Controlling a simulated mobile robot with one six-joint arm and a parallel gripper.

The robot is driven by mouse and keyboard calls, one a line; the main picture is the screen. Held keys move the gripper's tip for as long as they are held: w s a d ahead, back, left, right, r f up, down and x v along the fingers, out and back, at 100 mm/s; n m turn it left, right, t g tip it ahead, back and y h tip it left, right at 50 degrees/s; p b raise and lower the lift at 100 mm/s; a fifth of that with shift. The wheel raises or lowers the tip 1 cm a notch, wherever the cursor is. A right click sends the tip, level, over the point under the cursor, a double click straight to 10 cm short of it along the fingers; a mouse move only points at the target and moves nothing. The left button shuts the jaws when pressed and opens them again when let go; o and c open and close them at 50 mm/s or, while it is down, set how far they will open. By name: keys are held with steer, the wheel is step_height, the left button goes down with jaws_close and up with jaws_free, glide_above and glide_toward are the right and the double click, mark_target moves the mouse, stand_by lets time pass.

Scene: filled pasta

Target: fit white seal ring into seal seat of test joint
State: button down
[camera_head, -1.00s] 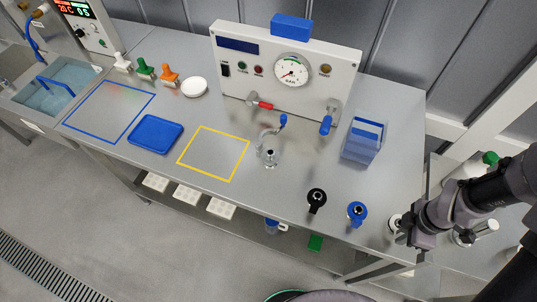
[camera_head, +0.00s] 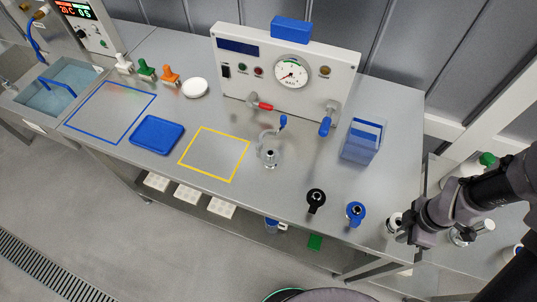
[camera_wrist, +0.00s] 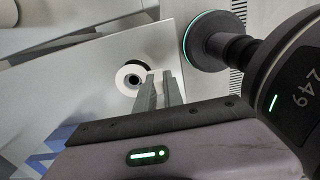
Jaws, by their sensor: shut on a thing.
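My gripper (camera_wrist: 159,78) is shut on the white seal ring (camera_wrist: 124,76), gripping its edge in the wrist view. The ring has a dark opening, with a black part partly behind it. In the head view the white seal ring (camera_head: 394,220) shows just beyond my gripper (camera_head: 401,234), at the right end of the bench. Whether the ring touches anything below cannot be told. The test joint (camera_head: 270,153) appears to be the metal fitting with a clear collar and a blue-tipped lever, mid-bench. Its seat is too small to make out.
A black-tabbed part (camera_head: 316,199) and a blue-tabbed part (camera_head: 356,213) stand along the front edge, left of my gripper. A blue-and-clear box (camera_head: 363,141) and the gauge panel (camera_head: 240,72) stand behind. The yellow-outlined area (camera_head: 203,128) is empty.

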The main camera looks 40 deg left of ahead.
steer(key=shift+r+p, duration=1.65)
steer(key=shift+r, duration=0.55)
steer(key=shift+a, duration=0.1)
